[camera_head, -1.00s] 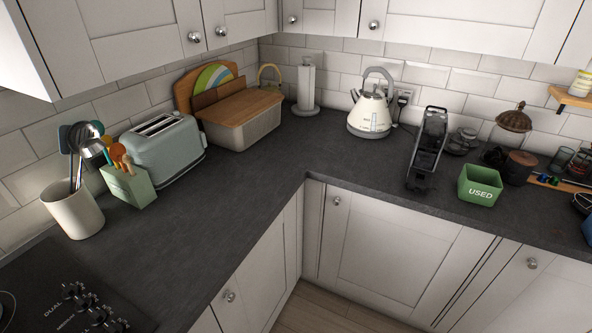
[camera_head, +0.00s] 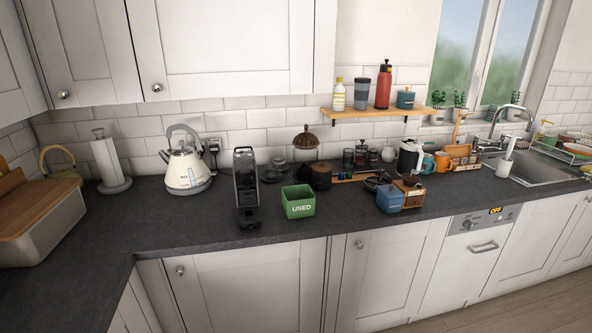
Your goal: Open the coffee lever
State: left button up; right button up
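The coffee machine (camera_head: 246,185) is a narrow, upright black and grey unit on the worktop, left of centre. It stands between the white kettle and the green box. Its lever is too small and dark to make out. Neither of my grippers shows in the head view.
The white kettle (camera_head: 187,170) stands left of the machine and the green "USED" box (camera_head: 298,203) to its right. A dark lidded pot (camera_head: 320,176) and a blue box (camera_head: 390,199) are further right. A wooden shelf (camera_head: 375,112) hangs above. The worktop (camera_head: 180,222) is clear at front left.

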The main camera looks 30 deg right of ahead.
aim_at(243, 165)
jog(key=z, duration=0.55)
jog(key=k, duration=0.4)
jog(key=z, duration=1.15)
jog(key=i, duration=1.45)
jog(key=u, duration=0.45)
